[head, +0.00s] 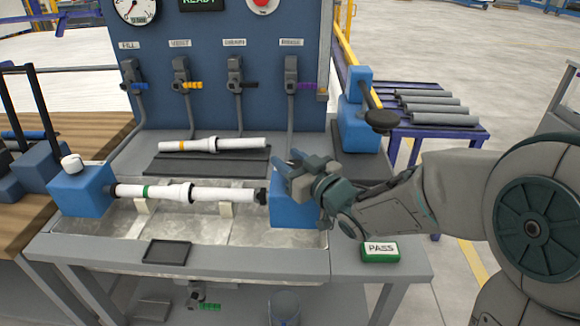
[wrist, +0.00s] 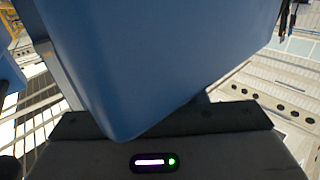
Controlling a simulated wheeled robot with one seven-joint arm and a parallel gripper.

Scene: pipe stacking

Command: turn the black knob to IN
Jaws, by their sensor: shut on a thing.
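The black knob itself cannot be made out; my gripper (head: 288,166) covers the top of the right blue block (head: 292,212), where it appears to sit. My gripper is shut at that block's top, its fingers pointing left and away. In the wrist view a large blue surface (wrist: 160,50) fills the middle, and no IN mark can be read. A white pipe (head: 222,194) with a green band lies level between the left blue block (head: 82,192) and the right one. The left block carries a white knob (head: 71,162).
A second white pipe (head: 225,145) lies on a dark mat behind the trough. A blue post with a black disc (head: 381,120) stands behind my arm. A green PASS box (head: 380,251) sits at the front right. Grey pipes (head: 432,106) lie on a rack beyond.

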